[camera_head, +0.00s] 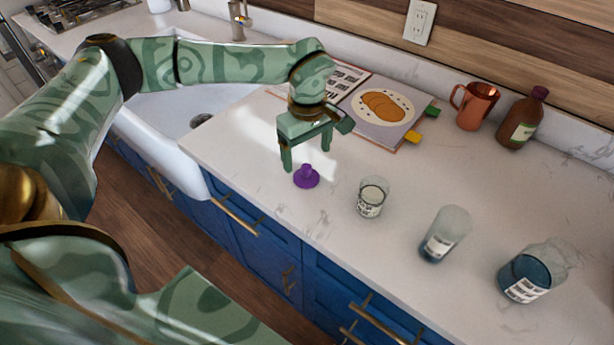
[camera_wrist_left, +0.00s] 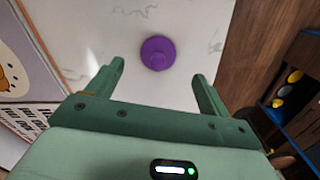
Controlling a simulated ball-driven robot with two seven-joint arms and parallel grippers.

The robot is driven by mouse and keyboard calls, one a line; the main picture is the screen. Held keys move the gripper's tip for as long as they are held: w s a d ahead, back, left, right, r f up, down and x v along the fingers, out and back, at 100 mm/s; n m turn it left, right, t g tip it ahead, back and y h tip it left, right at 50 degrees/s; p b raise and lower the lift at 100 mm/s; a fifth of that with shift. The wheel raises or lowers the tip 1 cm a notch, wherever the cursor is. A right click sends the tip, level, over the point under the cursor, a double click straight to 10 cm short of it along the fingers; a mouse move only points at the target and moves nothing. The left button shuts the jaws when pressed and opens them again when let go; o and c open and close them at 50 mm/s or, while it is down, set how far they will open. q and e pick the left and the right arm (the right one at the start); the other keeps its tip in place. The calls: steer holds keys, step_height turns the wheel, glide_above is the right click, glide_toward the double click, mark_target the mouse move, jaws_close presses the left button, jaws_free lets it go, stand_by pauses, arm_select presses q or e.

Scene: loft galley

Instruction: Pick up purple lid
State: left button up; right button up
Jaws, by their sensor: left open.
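The purple lid (camera_head: 306,178) lies on the white counter near its front edge, with its knob upward. It also shows in the left wrist view (camera_wrist_left: 157,53), beyond the fingertips and roughly midway between them. My left gripper (camera_head: 306,160) is open and empty, pointing down just above and behind the lid, apart from it. Its two fingers also show in the left wrist view (camera_wrist_left: 158,72). My right gripper is not in view.
A small glass jar (camera_head: 371,198), a clear glass (camera_head: 445,234) and a beaker of blue liquid (camera_head: 525,274) stand to the right. An open cookbook (camera_head: 385,108), copper mug (camera_head: 475,106) and brown bottle (camera_head: 521,120) are behind. The sink (camera_head: 170,125) is at left.

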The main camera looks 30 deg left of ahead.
mark_target(306, 166)
arm_select(q)
steer(key=f, duration=0.2)
steer(key=f+b, duration=0.1)
steer(key=f, duration=0.3)
steer(key=shift+w+a+f, duration=0.15)
steer(key=shift+a+f, duration=0.1)
steer(key=shift+r, duration=0.1)
steer(key=c, duration=1)
